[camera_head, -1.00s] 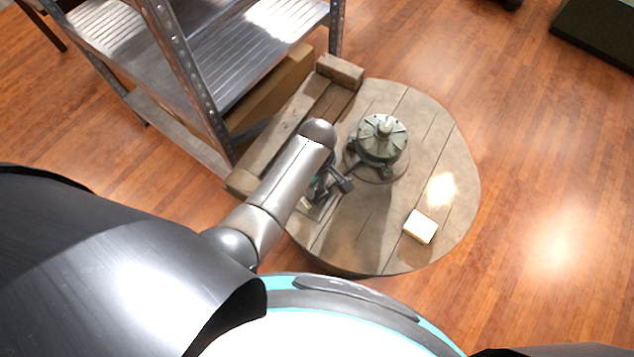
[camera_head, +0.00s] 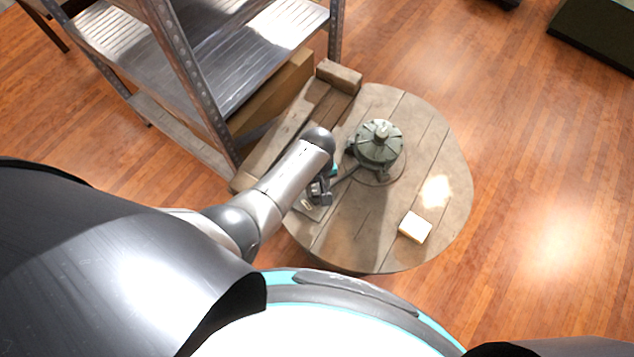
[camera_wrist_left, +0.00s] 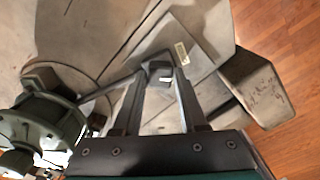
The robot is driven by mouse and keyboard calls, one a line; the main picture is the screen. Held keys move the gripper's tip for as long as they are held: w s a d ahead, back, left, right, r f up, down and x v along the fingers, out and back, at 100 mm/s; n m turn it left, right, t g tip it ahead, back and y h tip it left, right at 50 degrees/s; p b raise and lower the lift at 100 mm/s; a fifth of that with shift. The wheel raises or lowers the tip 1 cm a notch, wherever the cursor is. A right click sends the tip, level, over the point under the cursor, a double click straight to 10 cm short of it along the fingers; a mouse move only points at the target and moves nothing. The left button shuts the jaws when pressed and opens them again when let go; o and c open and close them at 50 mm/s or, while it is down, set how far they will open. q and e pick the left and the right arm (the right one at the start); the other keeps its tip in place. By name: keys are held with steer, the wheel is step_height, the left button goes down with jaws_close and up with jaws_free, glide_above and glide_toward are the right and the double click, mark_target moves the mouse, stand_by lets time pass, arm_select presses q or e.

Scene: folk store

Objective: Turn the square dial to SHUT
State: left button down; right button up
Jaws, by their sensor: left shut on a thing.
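A small dark square dial (camera_wrist_left: 159,68) sits at the end of a thin rod in the left wrist view, over a grey plate (camera_wrist_left: 205,62) with a small pale label (camera_wrist_left: 181,53). My left gripper (camera_wrist_left: 161,78) is shut on the dial, one finger on each side. In the head view my left gripper (camera_head: 322,190) is low over the left part of the round table, beside the green round device (camera_head: 379,146). The plate (camera_head: 308,208) is partly hidden there by my arm. The label's writing is too small to read. My right gripper is not in view.
The round wooden table (camera_head: 440,150) bears the green device and a small pale block (camera_head: 415,227). A wooden beam (camera_head: 270,147) lies along its left side, in front of a metal shelf rack (camera_head: 232,60). The table's right side is mostly clear.

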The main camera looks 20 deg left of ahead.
arm_select(q)
steer(key=m+p, duration=0.1)
steer(key=m, duration=0.4)
steer(key=shift+m+p, duration=0.3)
steer(key=shift+p, duration=0.05)
steer(key=m+p, duration=0.1)
steer(key=m, duration=0.4)
steer(key=shift+m, duration=0.4)
steer(key=shift+s+d+m, duration=0.1)
steer(key=shift+m, duration=0.2)
steer(key=shift+c, duration=2.2)
jaws_free()
